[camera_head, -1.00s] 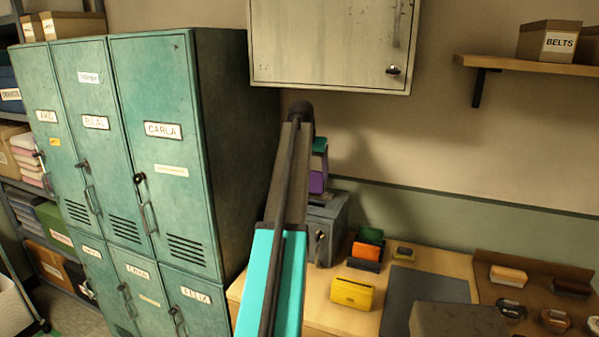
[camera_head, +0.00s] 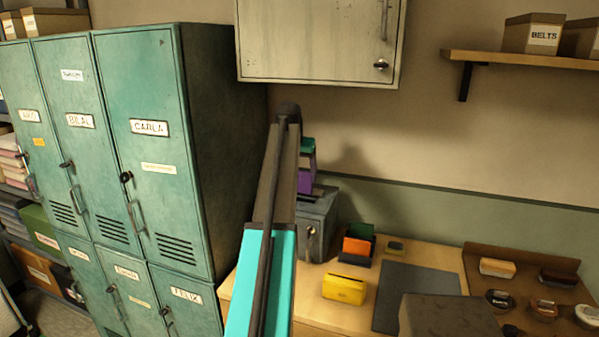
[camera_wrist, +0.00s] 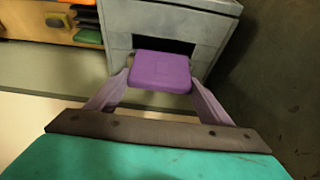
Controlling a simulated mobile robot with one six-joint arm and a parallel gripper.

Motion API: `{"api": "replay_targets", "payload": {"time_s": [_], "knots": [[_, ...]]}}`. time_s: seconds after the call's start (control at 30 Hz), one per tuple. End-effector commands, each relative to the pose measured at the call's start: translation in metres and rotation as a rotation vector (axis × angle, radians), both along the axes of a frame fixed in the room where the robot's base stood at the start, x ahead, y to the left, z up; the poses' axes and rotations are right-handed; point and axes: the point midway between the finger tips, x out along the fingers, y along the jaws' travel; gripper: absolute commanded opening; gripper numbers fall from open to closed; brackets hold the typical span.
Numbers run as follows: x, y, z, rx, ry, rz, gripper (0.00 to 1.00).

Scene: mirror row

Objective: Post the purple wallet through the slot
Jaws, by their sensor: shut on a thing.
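The purple wallet (camera_head: 305,181) is held at the end of my arm, just above the grey metal box (camera_head: 312,236) on the bench. In the wrist view the wallet (camera_wrist: 160,72) sits between the two fingertips of my gripper (camera_wrist: 158,80), which is shut on it. The dark slot (camera_wrist: 188,47) in the grey box shows right behind the wallet, which hides part of it. I cannot tell whether the wallet's far edge touches the box. My arm covers the left part of the box in the head view.
A yellow wallet (camera_head: 345,289), an orange wallet (camera_head: 358,247) in a dark holder and a grey mat (camera_head: 415,285) lie right of the box. Teal lockers (camera_head: 150,150) stand close on the left. A wall cabinet (camera_head: 318,40) hangs above.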

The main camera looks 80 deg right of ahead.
Motion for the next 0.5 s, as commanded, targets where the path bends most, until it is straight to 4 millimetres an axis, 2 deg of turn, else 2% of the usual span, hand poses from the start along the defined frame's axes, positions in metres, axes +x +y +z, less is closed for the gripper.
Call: {"api": "replay_targets", "payload": {"time_s": [0.5], "knots": [[0.0, 0.0, -0.026, 0.0, 0.0, -0.001, 0.51]]}}
